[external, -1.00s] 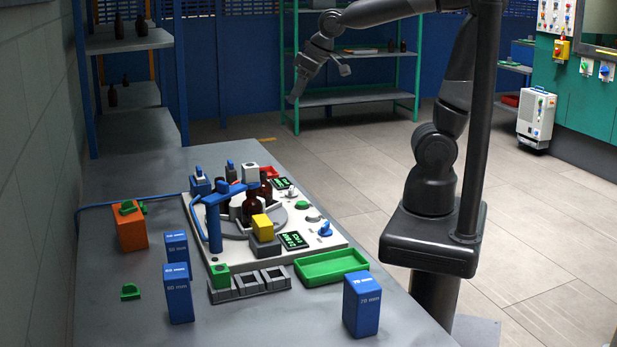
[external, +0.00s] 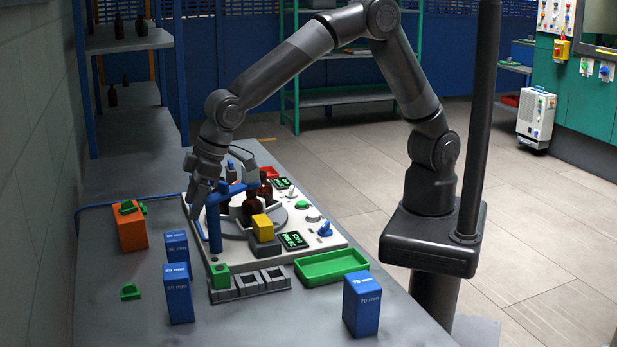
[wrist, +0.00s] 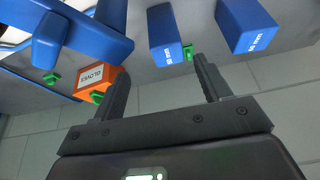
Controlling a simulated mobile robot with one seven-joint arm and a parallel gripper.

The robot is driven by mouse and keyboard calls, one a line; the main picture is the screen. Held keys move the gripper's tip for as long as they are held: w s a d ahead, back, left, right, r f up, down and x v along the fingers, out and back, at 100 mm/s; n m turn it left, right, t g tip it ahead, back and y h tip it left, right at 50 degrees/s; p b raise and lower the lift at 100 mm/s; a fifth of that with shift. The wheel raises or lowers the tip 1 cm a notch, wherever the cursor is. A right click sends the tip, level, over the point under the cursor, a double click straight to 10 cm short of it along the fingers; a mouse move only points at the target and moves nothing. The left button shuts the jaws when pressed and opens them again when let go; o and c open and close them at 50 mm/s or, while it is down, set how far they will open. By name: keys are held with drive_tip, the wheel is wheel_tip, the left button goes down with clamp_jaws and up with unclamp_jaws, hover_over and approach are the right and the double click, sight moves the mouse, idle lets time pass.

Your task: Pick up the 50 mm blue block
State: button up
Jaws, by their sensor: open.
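The 50 mm blue block (external: 175,247) stands upright on the grey table, left of the white machine panel. In the wrist view the block (wrist: 163,36) shows at upper middle, beyond the gap between my fingers. My gripper (external: 195,208) hangs above the panel's left edge, behind the block and beside the blue post. In the wrist view my gripper (wrist: 160,72) is open, with nothing between its fingers. It is apart from the block.
A taller blue block (external: 178,294) stands just in front, and a 70 mm block (external: 362,303) at front right. An orange gloves box (external: 131,232) stands left. The blue post (external: 214,225) is close to my gripper. A green piece (external: 130,292) lies on clear table.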

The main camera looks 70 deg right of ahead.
sight(180, 235)
drive_tip(key=x, duration=0.3)
drive_tip(key=a+x, duration=0.1)
drive_tip(key=x, duration=0.1)
drive_tip(key=shift+s+f, duration=0.15)
drive_tip(key=shift+s, duration=0.1)
drive_tip(key=shift+w+x, duration=0.1)
drive_tip(key=shift+x, duration=1.45)
drive_tip(key=shift+w+x, duration=0.15)
drive_tip(key=shift+x, duration=1.4)
drive_tip(key=shift+a, duration=0.15)
drive_tip(key=shift+c, duration=0.4)
drive_tip(key=c, duration=1.1)
